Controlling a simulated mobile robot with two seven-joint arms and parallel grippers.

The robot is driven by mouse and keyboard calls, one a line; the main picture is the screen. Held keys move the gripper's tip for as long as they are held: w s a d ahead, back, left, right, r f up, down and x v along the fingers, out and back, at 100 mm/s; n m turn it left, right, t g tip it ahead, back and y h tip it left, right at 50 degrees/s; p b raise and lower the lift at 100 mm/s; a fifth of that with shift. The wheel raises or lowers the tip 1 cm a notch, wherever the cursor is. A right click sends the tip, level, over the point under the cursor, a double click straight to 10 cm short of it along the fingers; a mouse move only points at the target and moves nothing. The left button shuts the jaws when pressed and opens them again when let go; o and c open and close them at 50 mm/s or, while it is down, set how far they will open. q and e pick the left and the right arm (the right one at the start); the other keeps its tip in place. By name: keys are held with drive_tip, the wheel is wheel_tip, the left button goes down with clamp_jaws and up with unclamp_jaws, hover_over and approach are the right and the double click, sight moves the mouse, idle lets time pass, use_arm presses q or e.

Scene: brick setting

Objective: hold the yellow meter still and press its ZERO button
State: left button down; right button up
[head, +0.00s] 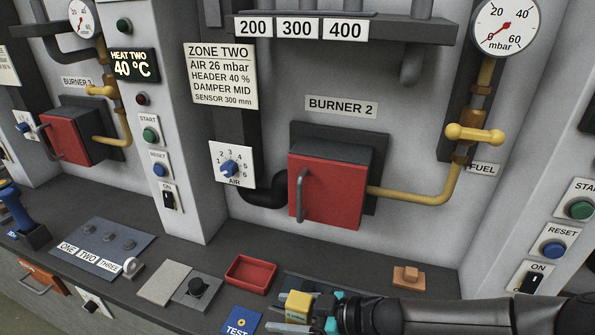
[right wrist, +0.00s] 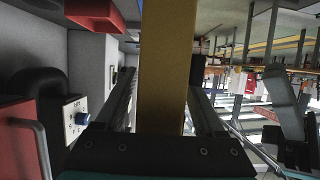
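The yellow meter (head: 298,305) is a small yellow block low in the middle of the head view, at the counter's front. My right gripper (head: 296,309) reaches it from the right, with one finger behind it and one in front. In the right wrist view the meter (right wrist: 166,70) is a long yellow bar between the two fingers (right wrist: 165,95), which appear closed against its sides. The ZERO button and the meter's face cannot be made out. My left gripper is in neither view.
A blue TEST block (head: 240,321) lies just left of the meter. A red tray (head: 250,272), a grey plate with a black knob (head: 197,291) and an orange-brown block (head: 408,277) are on the counter. The red burner box (head: 328,188) stands behind.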

drive_tip(key=shift+o, duration=0.7)
